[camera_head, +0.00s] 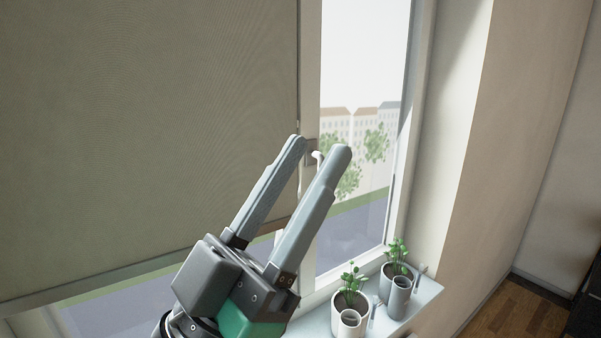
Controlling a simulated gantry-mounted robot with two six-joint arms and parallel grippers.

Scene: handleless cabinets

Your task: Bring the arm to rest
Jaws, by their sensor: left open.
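My left gripper (320,148) reaches up from the bottom of the head view, with its two grey fingers apart and nothing between them. Its fingertips overlap the window frame in the picture, close to the window handle (316,155); I cannot tell whether they touch it. The dark grey and green body of the gripper shows below the fingers. My right gripper is not in view.
A beige roller blind (140,120) covers the left part of the window. Two potted plants, one nearer (349,300) and one farther (397,268), stand with small cylinders on the windowsill (424,291) at lower right. Wooden floor (510,312) shows beyond.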

